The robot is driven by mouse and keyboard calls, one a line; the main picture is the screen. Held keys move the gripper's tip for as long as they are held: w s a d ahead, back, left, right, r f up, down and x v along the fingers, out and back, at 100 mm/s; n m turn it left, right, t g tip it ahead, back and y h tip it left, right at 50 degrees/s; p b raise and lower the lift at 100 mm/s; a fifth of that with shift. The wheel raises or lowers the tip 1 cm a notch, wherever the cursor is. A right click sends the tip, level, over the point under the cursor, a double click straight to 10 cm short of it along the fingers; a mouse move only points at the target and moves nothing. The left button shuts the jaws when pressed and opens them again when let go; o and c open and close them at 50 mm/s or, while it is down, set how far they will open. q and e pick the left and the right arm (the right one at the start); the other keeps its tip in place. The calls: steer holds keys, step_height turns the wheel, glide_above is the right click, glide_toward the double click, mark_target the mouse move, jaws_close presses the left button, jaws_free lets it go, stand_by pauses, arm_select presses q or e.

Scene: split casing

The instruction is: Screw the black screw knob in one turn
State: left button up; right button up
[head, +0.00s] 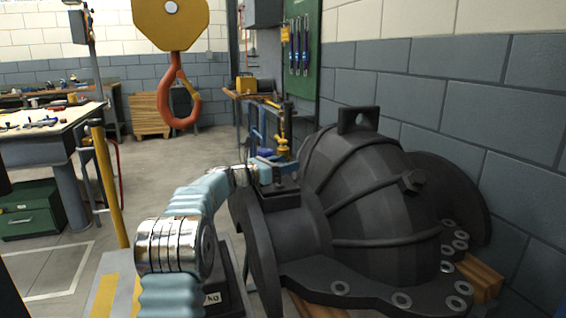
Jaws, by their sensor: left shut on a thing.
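A large black split casing (365,175) with ribs and a lug on top fills the right of the head view. My left arm, silver and light blue, comes up from the bottom. My left gripper (273,170) is small and far off, at the top of the casing's left neck. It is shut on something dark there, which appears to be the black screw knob. The fingers hide most of the knob, and I cannot tell how far it is screwed in. My right gripper is not in view.
A yellow crane block with an orange hook (182,105) hangs left of the casing. A yellow post (110,185) and a workbench (40,150) stand at the left. A block wall (450,100) is close behind the casing. Open floor lies beyond my arm.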

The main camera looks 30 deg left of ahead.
arm_select(q)
steer(key=shift+s+d+m+g+h+p, duration=0.1)
steer(key=shift+d+m+g+h+p, duration=0.05)
steer(key=shift+m+g+h, duration=0.95)
steer(key=shift+s+d+m+g+h+p, duration=0.15)
steer(key=shift+m+g+h, duration=0.35)
steer(key=shift+m+h, duration=0.65)
steer(key=shift+w+g+h, duration=0.1)
steer(key=shift+g+h, duration=0.2)
steer(key=shift+h, duration=0.35)
steer(key=o, duration=1)
steer(key=shift+c, duration=0.2)
steer(key=b+v, duration=0.2)
steer(key=v, duration=1.1)
steer(key=shift+s+a, duration=0.25)
steer(key=shift+s, duration=0.05)
